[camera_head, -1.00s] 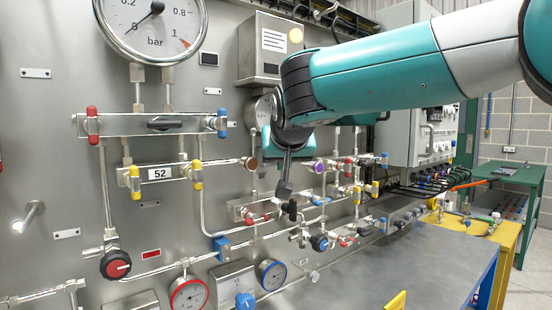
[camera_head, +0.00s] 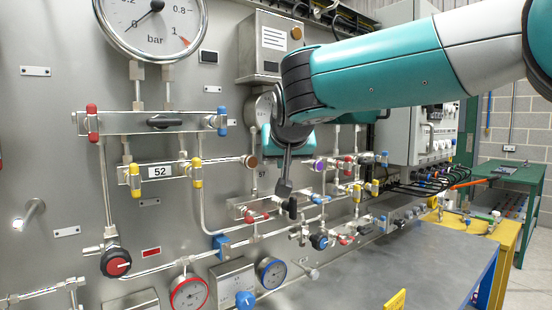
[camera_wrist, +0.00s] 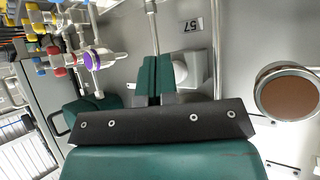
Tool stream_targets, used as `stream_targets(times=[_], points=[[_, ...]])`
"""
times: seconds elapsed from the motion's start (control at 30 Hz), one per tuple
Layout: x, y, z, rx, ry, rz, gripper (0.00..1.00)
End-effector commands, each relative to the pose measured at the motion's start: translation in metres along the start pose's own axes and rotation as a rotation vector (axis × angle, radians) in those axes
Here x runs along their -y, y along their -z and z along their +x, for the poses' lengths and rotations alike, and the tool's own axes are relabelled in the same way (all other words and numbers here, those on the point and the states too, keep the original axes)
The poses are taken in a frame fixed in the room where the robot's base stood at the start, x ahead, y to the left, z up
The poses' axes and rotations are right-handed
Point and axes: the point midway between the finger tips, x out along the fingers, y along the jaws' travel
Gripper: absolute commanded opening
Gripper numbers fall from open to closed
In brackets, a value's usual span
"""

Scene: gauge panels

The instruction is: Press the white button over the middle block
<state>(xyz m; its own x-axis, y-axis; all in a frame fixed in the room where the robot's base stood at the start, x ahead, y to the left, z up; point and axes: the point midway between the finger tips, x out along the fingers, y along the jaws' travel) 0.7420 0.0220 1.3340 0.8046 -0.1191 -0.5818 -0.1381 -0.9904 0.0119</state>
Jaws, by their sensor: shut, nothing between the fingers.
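My gripper (camera_head: 285,187) points down in front of the panel in the head view, under my wrist. In the wrist view my gripper's green fingers (camera_wrist: 156,60) are together, with nothing between them. A pale grey-white block with a rounded front (camera_wrist: 188,70) is on the panel just right of the fingers, partly covered by them. I cannot tell whether it is the white button, or whether the fingers touch it. In the head view no white button stands out clearly, and my wrist covers part of the panel. I cannot tell which block is the middle one.
A brown knob (camera_wrist: 288,92) is right of the fingers in the wrist view, and a purple knob (camera_wrist: 99,59) is left. A label reading 57 (camera_wrist: 190,25) is above. Pipes and coloured valves crowd the panel. A grey bench (camera_head: 400,270) lies in front at lower right.

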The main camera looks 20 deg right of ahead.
Motion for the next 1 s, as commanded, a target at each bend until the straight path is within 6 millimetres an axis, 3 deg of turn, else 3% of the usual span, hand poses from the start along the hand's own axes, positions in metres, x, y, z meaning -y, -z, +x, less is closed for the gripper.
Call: stream_targets(times=[0.33,0.8,1.0], points=[[-0.003,-0.004,-0.003,0.000,-0.001,0.000,0.00],[-0.027,-0.029,-0.037,0.000,0.000,0.001,0.00],[-0.031,-0.031,-0.042,0.001,-0.001,0.000,0.00]])
